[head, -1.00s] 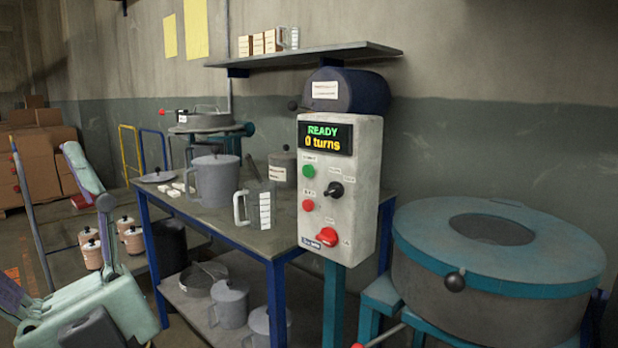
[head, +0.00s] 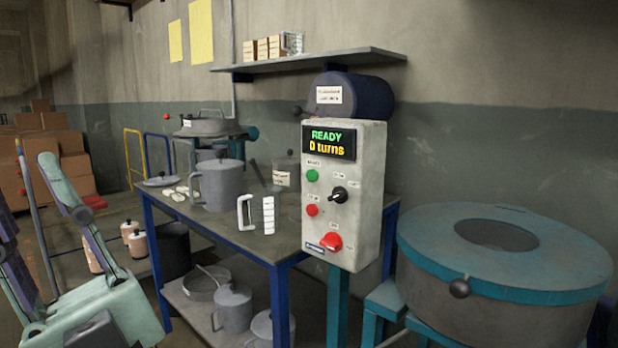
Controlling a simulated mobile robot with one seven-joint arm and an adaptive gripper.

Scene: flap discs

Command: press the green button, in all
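The green button (head: 312,175) is on the upper left of the front face of a light grey control box (head: 368,155). A display (head: 329,140) above it reads "READY" in green and "0 turns" in yellow. A smaller red button (head: 312,210) is below the green one. A black knob (head: 339,194) is to its right, and a larger red knob (head: 331,241) is near the bottom. Nothing covers the green button. Light green links of my arm show at the lower left, well apart from the box. My gripper is not in view.
A blue-legged table (head: 230,238) with pots, a clear jug and small pale pieces stands left of the box. A large teal-topped drum (head: 530,270) is at right. A wall shelf (head: 310,60) and a dark blue cylinder (head: 352,95) are above and behind the box.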

